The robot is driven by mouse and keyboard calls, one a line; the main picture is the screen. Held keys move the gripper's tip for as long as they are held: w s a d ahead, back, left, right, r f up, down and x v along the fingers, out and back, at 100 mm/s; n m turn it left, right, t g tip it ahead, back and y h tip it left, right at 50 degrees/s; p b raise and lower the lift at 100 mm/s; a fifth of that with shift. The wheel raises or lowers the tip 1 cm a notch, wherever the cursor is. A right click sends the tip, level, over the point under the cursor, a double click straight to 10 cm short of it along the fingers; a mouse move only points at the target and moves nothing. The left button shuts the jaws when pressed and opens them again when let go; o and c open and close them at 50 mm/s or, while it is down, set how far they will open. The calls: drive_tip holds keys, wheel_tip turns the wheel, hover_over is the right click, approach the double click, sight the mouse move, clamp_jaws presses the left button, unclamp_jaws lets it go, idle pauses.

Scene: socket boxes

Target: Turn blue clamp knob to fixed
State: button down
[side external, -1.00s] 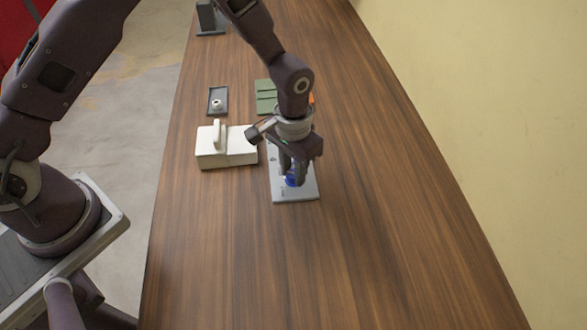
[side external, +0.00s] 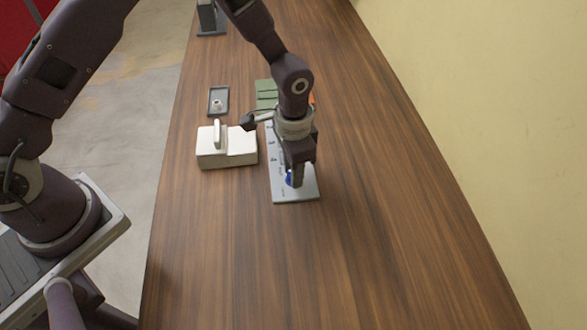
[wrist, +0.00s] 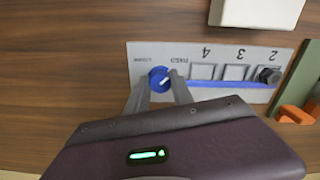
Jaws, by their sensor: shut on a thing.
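The blue clamp knob (wrist: 160,79) is round, with a short white line on its face. It sits at one end of a grey plate (wrist: 152,48), near the upside-down label FIXED and a second label too small to read. My gripper (wrist: 161,84) points down with one finger on each side of the knob, shut on it. In the side view my gripper (side external: 295,180) covers most of the knob, and a bit of blue (side external: 289,179) shows beside the fingers. The plate (side external: 298,197) lies flat on the table under it.
The plate also carries square sockets numbered 2, 3 and 4, a blue strip and a dark hex piece (wrist: 269,76). A white box with a handle (side external: 226,158) is close on the left. Green (side external: 266,96) and orange (wrist: 296,114) parts lie beyond the plate. The table's right side is clear.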

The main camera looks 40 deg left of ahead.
drive_tip(key=c, duration=1.1)
unclamp_jaws()
wheel_tip(320, 180, up, 7)
drive_tip(key=shift+r, duration=0.1)
drive_tip(key=s+a+r+n+t, duration=0.1)
drive_tip(key=s+a+r, duration=0.3)
drive_tip(key=r, duration=0.5)
drive_tip(key=s+a+r+n+t, duration=0.2)
drive_tip(key=s+a+r, duration=0.2)
drive_tip(key=r, duration=0.5)
drive_tip(key=s+a+r+n+t, duration=0.1)
drive_tip(key=s+a+r, duration=0.1)
drive_tip(key=s, duration=0.5)
drive_tip(key=s+a+r+n+t, duration=0.1)
drive_tip(key=s+a+r+n, duration=0.1)
drive_tip(key=s, duration=0.5)
drive_tip(key=shift+s+a+t, duration=0.25)
drive_tip(key=shift+a+t, duration=0.05)
drive_tip(key=shift+a, duration=0.1)
